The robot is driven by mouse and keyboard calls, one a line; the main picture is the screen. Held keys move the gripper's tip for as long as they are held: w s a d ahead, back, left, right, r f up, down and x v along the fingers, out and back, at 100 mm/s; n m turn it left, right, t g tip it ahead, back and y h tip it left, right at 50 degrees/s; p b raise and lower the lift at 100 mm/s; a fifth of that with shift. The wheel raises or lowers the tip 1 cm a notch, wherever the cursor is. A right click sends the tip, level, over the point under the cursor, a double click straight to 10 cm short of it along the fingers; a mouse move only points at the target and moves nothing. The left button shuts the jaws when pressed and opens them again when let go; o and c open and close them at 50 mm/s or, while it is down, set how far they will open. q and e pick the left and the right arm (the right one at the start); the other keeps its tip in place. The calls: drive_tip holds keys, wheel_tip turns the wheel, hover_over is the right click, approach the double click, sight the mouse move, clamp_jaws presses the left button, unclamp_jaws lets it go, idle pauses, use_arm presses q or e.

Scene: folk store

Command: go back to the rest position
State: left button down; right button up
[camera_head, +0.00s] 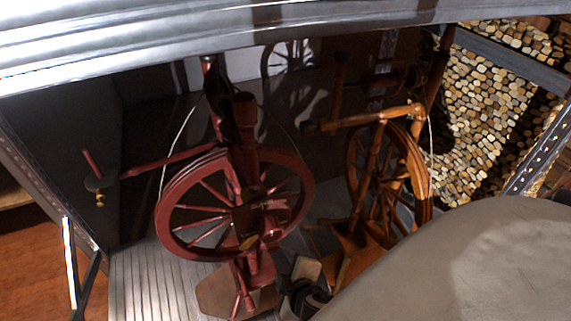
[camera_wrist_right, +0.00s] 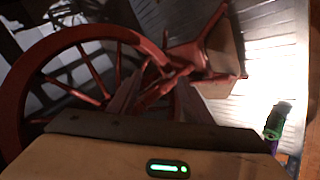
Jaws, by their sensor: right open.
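My right gripper shows in the wrist view (camera_wrist_right: 157,92), its two fingers apart with nothing seen held between them. Behind the fingers is a red spinning wheel (camera_wrist_right: 60,50) with its spokes and red wooden frame; I cannot tell how far it stands from the fingertips. In the head view the red spinning wheel (camera_head: 172,195) stands left of the middle. My left gripper is not in view.
An orange-brown spinning wheel (camera_head: 422,180) stands right of the red one. Grey boards (camera_head: 140,285) lie under them, with a dark back wall behind. Stacked cut logs (camera_head: 480,130) fill the right back. A wide metallic beam (camera_head: 200,40) crosses the top. Brown floor (camera_head: 30,265) shows at left.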

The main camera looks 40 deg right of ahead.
idle(0.4)
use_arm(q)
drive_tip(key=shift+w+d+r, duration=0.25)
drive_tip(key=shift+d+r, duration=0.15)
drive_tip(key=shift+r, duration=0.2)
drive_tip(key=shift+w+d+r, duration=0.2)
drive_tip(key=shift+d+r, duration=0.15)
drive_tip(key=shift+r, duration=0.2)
use_arm(e)
drive_tip(key=s+a+f+m+y, duration=0.2)
drive_tip(key=s+a+m+y, duration=0.3)
drive_tip(key=a, duration=0.5)
drive_tip(key=shift+s+y, duration=0.6)
drive_tip(key=shift+s, duration=0.55)
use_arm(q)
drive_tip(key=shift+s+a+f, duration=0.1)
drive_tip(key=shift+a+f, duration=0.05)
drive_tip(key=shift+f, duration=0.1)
use_arm(e)
drive_tip(key=shift+c, duration=0.4)
